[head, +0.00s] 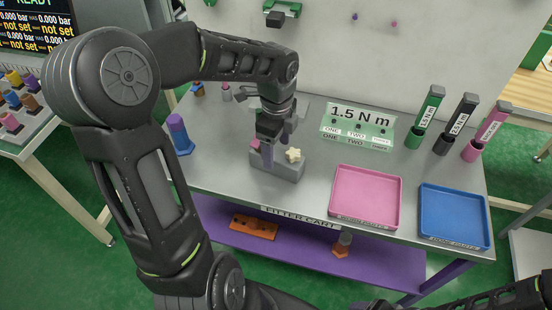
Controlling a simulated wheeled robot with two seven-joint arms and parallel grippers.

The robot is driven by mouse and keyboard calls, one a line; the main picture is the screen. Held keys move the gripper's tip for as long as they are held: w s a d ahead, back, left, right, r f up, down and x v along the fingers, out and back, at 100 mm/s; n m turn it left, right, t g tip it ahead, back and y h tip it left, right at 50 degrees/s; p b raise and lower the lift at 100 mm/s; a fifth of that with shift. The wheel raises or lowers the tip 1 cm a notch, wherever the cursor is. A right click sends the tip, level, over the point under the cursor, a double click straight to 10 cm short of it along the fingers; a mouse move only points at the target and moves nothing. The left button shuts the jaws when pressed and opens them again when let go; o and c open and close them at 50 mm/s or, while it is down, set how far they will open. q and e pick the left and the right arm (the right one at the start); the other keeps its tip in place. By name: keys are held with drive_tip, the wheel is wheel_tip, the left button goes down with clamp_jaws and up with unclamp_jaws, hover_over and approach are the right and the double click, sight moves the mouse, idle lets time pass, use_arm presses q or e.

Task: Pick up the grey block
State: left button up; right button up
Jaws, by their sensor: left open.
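The grey block (286,171) stands on the metal cart top, left of the pink tray. A cream star-shaped knob (293,155) sits on its top, and a pink piece (255,146) shows at its left end. My left gripper (268,152) points down at the block's left and middle part, with its jaws open. The gripper hides part of the block's top, and I cannot tell whether the fingers touch it. My right gripper is not in view; only part of my right arm shows at the bottom right.
A pink tray (335,211) and a blue tray (425,224) lie to the right. A sign (357,125) and several upright tools, including a green-handled one (427,115), stand behind. A blue-purple post (179,133) stands at left. Bare cart top lies in front of the block.

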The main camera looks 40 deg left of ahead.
sight(276, 154)
use_arm(q)
wheel_tip(276, 154, down, 4)
drive_tip(key=shift+r, duration=0.15)
drive_tip(key=shift+s, duration=0.1)
drive_tip(key=shift+c, duration=0.3)
clamp_jaws()
idle(0.8)
